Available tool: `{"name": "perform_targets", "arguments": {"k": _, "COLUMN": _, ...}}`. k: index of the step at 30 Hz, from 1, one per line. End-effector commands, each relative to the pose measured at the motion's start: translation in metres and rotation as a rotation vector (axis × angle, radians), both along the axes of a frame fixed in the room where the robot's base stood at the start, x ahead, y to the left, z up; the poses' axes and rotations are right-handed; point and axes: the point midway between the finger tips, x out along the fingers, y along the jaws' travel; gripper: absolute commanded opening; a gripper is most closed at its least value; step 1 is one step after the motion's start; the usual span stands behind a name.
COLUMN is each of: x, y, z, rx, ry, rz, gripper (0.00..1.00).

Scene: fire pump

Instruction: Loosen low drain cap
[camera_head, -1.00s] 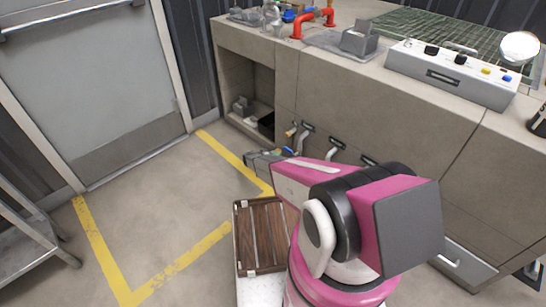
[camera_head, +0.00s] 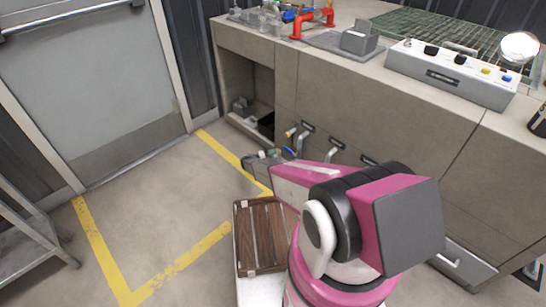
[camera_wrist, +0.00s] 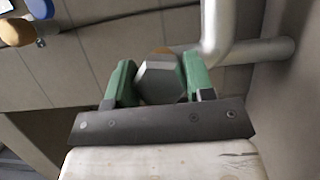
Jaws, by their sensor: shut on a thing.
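In the wrist view, a grey hexagonal cap (camera_wrist: 160,84) sits between the two green fingers of my gripper (camera_wrist: 157,70). The fingers are shut on its sides. A bit of brass colour shows just behind the cap, and a silver pipe (camera_wrist: 218,35) bends close by on the right. In the head view, my gripper (camera_head: 262,158) is low in front of the cabinet, at the left end of my pink arm. The cap cannot be made out there.
A blue handle (camera_head: 288,152) and a brass-coloured fitting (camera_head: 291,132) are near my gripper, by the cabinet front (camera_head: 345,125). An open cabinet bay (camera_head: 248,90) lies to the left. A brown slatted tray (camera_head: 259,235) is in front. Yellow-marked floor (camera_head: 190,255) is clear on the left.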

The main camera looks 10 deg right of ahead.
Motion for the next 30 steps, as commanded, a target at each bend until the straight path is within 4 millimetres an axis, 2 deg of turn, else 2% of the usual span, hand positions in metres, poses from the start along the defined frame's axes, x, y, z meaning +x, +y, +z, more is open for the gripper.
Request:
{"name": "perform_targets", "arguments": {"k": 12, "x": 0.0001, "y": 0.001, "z": -0.0008, "rx": -0.155, "ry": 0.215, "rz": 0.001, "gripper": 0.25}}
{"name": "perform_targets", "arguments": {"k": 30, "x": 0.0, "y": 0.0011, "z": -0.0006, "rx": -0.197, "ry": 0.274, "rz": 0.003, "gripper": 0.25}}
